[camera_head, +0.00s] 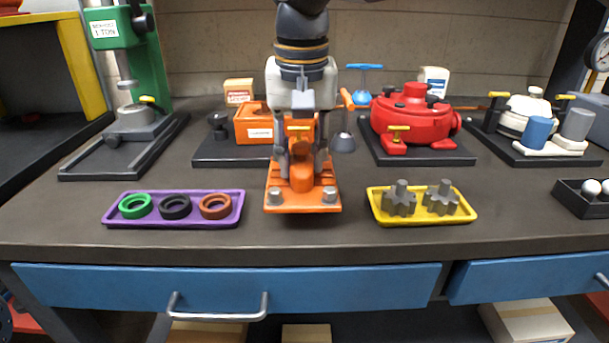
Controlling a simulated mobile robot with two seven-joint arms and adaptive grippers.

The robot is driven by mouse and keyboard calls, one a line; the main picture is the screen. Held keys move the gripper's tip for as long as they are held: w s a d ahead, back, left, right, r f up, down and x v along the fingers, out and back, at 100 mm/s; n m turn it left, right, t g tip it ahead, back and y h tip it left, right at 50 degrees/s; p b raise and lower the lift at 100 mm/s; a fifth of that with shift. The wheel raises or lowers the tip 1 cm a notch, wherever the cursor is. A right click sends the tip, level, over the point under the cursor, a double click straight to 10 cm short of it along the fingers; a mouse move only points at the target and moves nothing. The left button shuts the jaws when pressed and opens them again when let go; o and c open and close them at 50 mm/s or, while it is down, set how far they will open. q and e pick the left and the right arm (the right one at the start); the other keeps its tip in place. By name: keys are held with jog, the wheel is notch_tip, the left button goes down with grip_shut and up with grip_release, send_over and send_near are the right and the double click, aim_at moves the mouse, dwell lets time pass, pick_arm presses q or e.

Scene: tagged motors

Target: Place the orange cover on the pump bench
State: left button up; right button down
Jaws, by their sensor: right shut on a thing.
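The orange cover (302,206) is a flat orange plate with a raised middle and two grey bolt heads at its front corners. It is in the middle of the head view, between the purple and yellow trays. My right gripper (302,160) points down and is shut on the cover's raised middle. I cannot tell whether the cover touches the bench top or hangs just above it. An orange housing (257,124) sits on a black base (215,152) behind it, partly hidden by my gripper. Which unit is the pump bench is not clear. My left gripper is not in view.
A purple tray (238,216) holds three rings; a yellow tray (465,214) holds two grey gears. A red motor unit (412,118) and a white unit with blue and grey cylinders (540,128) stand behind on the right. A green press (152,62) stands left.

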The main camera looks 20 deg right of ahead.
aim_at(306, 159)
jog(key=shift+w+d+f, duration=0.1)
jog(key=shift+d+f, duration=0.1)
jog(key=f, duration=0.3)
jog(key=shift+w+d+f, duration=0.1)
jog(key=shift+d+f, duration=0.1)
jog(key=shift+f, duration=0.05)
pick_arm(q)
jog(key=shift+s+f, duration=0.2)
pick_arm(e)
jog(key=shift+r, duration=0.1)
jog(key=c, duration=1.2)
grip_release()
jog(key=shift+f, duration=0.2)
jog(key=r, duration=0.4)
jog(key=s+r, duration=0.1)
jog(key=r, duration=0.3)
jog(key=s+r+p, duration=0.1)
jog(key=r, duration=0.3)
jog(key=shift+a, duration=0.3)
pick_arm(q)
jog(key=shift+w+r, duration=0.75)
pick_arm(e)
jog(key=shift+w, duration=0.1)
